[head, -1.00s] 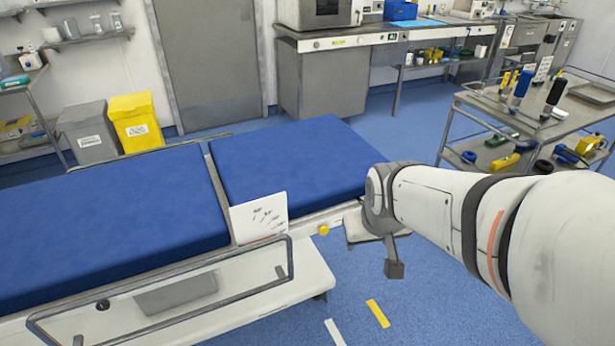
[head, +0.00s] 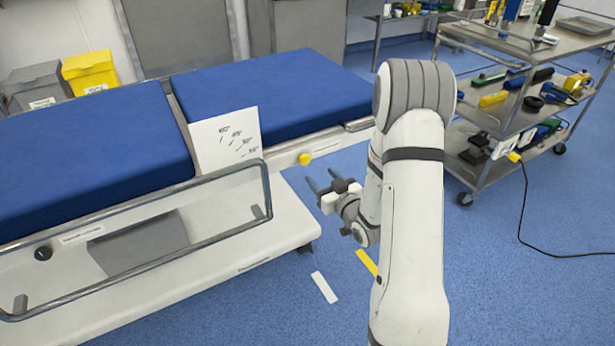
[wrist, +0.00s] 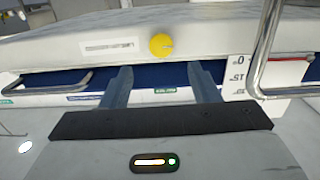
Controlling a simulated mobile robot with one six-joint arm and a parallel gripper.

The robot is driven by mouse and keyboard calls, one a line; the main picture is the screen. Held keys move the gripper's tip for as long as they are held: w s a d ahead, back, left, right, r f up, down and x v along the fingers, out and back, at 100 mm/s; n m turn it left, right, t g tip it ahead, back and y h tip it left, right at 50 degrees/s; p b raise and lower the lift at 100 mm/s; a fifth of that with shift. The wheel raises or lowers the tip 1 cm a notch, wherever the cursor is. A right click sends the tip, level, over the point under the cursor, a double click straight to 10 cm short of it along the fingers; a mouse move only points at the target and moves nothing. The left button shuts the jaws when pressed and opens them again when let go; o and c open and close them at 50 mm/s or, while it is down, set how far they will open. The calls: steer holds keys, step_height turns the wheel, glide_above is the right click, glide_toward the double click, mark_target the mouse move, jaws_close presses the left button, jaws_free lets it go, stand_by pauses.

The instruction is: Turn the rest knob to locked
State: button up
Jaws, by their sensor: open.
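A small round yellow knob (head: 305,159) sits on the pale side of the operating table, right of a white angle plate (head: 226,140). In the wrist view the yellow knob (wrist: 161,46) shows a small dark mark on its right side. My gripper (head: 320,176) is open and empty, with its two fingers pointing toward the table side, close to the knob but apart from it. In the wrist view the knob lies above and between the fingertips of my gripper (wrist: 160,80). I cannot read a locked mark.
A metal side rail (head: 140,215) runs along the table left of the plate, with a dark knob (head: 43,253) below it. The table has blue pads (head: 270,95). A tool cart (head: 480,140) stands at the right, with a cable on the floor.

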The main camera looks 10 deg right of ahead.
mark_target(306, 161)
steer(key=b+x, duration=0.1)
steer(key=x, duration=0.6)
steer(key=shift+w+a+f, duration=0.15)
steer(key=shift+w+a, duration=0.05)
steer(key=shift+w, duration=0.05)
